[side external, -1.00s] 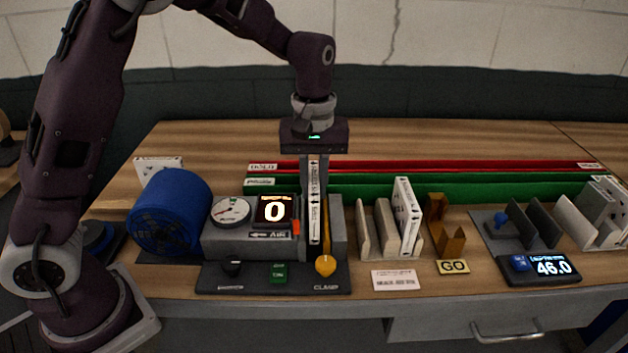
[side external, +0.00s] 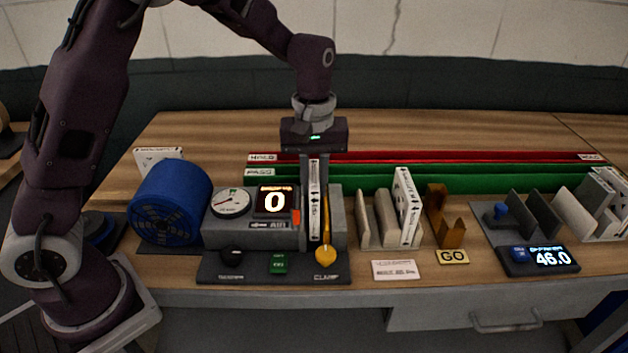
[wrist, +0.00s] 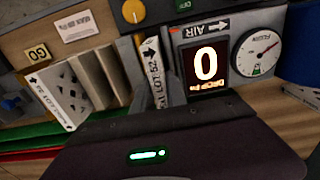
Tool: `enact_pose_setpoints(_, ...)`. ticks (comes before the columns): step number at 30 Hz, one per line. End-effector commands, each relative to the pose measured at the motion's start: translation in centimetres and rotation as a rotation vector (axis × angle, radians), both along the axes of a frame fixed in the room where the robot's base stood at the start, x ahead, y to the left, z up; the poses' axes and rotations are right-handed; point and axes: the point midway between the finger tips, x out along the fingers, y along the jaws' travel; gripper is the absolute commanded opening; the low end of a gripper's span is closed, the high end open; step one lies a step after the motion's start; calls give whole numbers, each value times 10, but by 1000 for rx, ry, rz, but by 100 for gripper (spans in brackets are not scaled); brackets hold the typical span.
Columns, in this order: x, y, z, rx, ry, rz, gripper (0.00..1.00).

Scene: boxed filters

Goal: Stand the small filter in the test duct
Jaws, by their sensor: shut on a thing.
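My gripper (side external: 315,158) points straight down over the test duct (side external: 337,217). It is shut on the small filter (side external: 315,207), a thin white-edged panel with printed text and arrows. The filter stands upright in the duct's slot, between the grey walls. In the wrist view the filter's labelled edge (wrist: 153,68) shows beside the duct's display. The fingertips are partly hidden, and I cannot tell whether the filter's bottom touches the slot floor. The yellow clamp knob (side external: 326,255) is in front of the duct, with its lever upright beside the filter.
A blue fan (side external: 170,203) and a gauge (side external: 231,202) stand left of the duct. A rack with a white filter (side external: 405,205) is close on the right. Red and green rails (side external: 430,177) run behind. A brown V-shaped stand (side external: 440,215) and a meter reading 46.0 (side external: 540,260) are further right.

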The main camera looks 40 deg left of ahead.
Motion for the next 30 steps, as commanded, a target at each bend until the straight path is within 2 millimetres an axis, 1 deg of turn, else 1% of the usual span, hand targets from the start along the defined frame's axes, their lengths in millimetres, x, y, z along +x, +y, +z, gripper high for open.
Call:
enact_pose_setpoints(16, 0, 0, -17, 0, 1, 0, 0)
enact_pose_setpoints(24, 0, 0, -18, -1, 1, 0, 0)
enact_pose_setpoints(25, 0, 0, -18, 0, 0, 0, 19)
enact_pose_setpoints(28, 0, 0, -18, 0, 0, 0, 39)
enact_pose_setpoints(29, 0, 0, -18, 0, 0, 0, 43)
enact_pose_setpoints(30, 0, 0, -18, 0, 0, 0, 43)
